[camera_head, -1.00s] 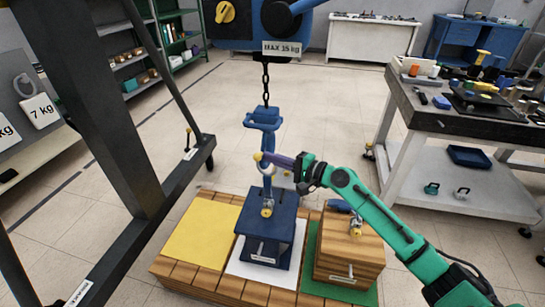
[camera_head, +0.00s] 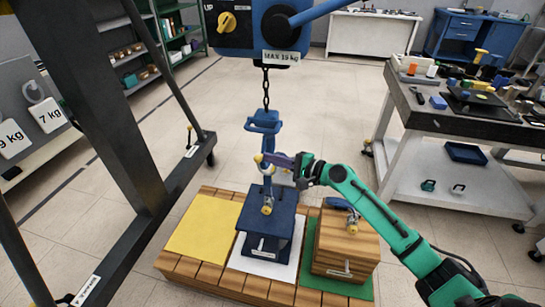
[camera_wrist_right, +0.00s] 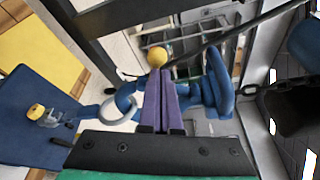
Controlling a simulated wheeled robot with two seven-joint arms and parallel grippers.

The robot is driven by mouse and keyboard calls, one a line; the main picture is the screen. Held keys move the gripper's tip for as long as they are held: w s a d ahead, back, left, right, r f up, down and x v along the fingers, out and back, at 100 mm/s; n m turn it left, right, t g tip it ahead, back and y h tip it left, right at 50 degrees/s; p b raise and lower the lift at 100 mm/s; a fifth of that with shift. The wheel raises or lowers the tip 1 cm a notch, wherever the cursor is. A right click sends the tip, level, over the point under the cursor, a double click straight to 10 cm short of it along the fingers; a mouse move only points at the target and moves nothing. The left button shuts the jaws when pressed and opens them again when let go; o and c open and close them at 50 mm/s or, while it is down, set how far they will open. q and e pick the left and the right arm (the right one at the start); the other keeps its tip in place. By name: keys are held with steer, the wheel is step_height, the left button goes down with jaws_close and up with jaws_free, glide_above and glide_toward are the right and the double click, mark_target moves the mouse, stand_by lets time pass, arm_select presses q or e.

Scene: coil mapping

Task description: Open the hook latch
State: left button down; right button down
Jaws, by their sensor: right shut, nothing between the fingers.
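The blue hook (camera_head: 266,121) hangs on a chain above the blue block (camera_head: 265,222). Its latch has a yellow ball knob (camera_head: 258,157), which also shows in the right wrist view (camera_wrist_right: 157,57). My right gripper (camera_head: 268,158) reaches in from the right with its purple fingers shut and empty. In the right wrist view its fingertips (camera_wrist_right: 160,72) are right at the yellow knob; I cannot tell whether they touch it. A pale ring (camera_wrist_right: 118,106) lies beside the fingers there. The exact latch position is partly hidden by the fingers. My left gripper is not in view.
The blue block stands on a white mat (camera_head: 240,258) on a wooden pallet (camera_head: 207,278). The yellow mat (camera_head: 203,229) is bare. A wooden block (camera_head: 345,246) stands on the green mat to the right. A dark frame post (camera_head: 105,95) rises at left.

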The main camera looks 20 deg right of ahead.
step_height(320, 180, up, 8)
steer(key=m+g+p, duration=0.3)
steer(key=m+p, duration=0.3)
steer(key=p, duration=1)
steer(key=shift+f+m+y+p, duration=0.25)
steer(key=shift+m+y+p, duration=0.05)
steer(key=shift+m, duration=0.1)
